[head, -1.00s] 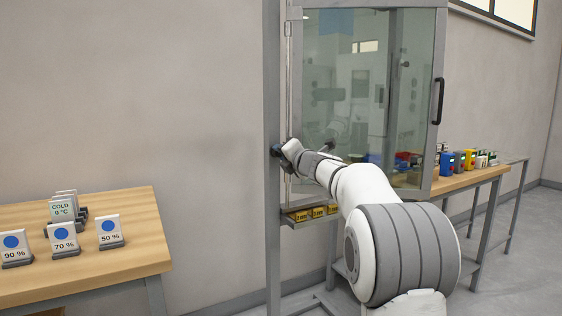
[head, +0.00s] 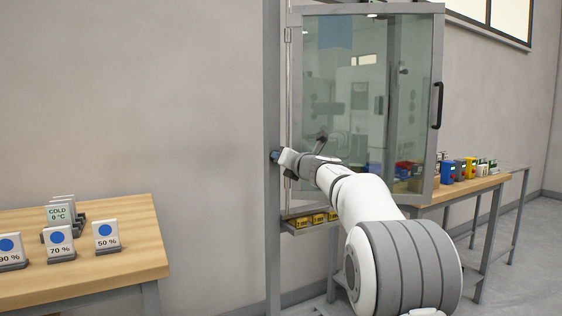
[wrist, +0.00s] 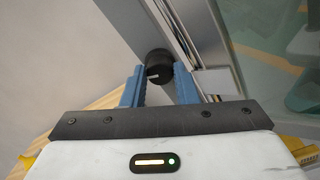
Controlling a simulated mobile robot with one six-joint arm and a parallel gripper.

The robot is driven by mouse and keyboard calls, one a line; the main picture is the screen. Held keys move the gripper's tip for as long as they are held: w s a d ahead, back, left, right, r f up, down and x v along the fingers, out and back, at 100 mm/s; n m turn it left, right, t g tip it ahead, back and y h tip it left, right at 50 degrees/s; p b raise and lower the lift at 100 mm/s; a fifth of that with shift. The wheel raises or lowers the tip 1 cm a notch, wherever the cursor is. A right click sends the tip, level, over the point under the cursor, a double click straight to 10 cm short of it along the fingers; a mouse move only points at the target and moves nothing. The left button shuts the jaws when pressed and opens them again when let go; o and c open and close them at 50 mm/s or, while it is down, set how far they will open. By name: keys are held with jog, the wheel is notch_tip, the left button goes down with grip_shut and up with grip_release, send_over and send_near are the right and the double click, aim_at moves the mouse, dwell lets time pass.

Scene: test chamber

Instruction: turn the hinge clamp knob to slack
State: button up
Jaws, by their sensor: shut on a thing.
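The hinge clamp knob (wrist: 158,66) is a round black knob with a white pointer mark, on the grey post in the wrist view. My gripper (wrist: 160,80) has its two blue fingers on either side of the knob and is shut on it. In the head view my gripper (head: 278,156) is at the left post of the glass-doored chamber, and it hides the knob there. The glass door (head: 365,100) stands just right of my gripper, with a black handle (head: 437,103) on its far edge.
A wooden table (head: 140,245) on the left holds percent cards (head: 106,232) and a COLD card (head: 60,213). A shelf with yellow blocks (head: 318,219) sits below the door. A bench (head: 455,190) on the right holds several coloured boxes (head: 459,168). Plain wall is left of the post.

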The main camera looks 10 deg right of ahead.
jog(key=shift+f, duration=0.25)
jog(key=o, duration=0.7)
jog(key=shift+a, duration=0.1)
jog(key=shift+r, duration=0.15)
jog(key=v, duration=0.7)
jog(key=shift+s+d+b, duration=0.2)
jog(key=shift+s+b, duration=0.15)
